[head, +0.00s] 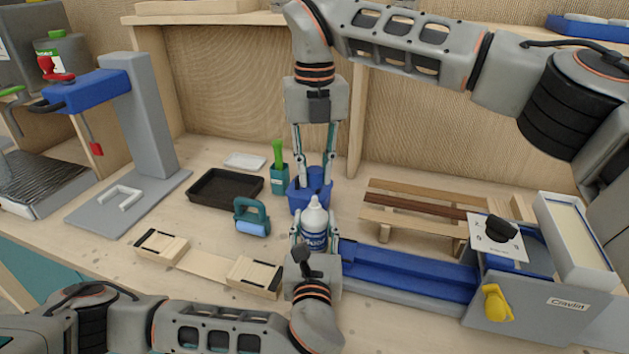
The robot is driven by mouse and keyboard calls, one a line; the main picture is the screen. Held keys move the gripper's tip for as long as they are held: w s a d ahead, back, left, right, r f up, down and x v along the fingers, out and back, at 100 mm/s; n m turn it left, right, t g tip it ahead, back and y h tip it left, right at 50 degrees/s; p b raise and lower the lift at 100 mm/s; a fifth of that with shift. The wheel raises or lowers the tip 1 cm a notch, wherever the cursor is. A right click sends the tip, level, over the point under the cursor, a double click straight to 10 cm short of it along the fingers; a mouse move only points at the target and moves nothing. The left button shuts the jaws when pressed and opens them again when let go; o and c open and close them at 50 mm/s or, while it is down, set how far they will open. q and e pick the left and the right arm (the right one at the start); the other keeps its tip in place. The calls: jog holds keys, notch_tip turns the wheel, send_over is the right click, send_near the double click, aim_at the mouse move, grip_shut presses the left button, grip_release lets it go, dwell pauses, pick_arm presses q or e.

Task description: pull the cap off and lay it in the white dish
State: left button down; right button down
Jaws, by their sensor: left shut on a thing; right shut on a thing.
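A white bottle (314,224) with a blue label and a tapered white top stands upright at the middle of the bench. My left gripper (315,238) comes from the near side and is shut around the bottle's body. The white dish (245,161) lies flat and looks empty, farther back on the left.
A black tray (225,188), a green holder (279,180) and a teal-handled roller (252,218) lie left of the grippers. A wooden slatted piece (415,213) and a grey machine with a blue rail (410,270) stand right. A grey stand (145,120) rises at left.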

pick_arm(q)
jog(key=c, duration=1.2)
grip_release()
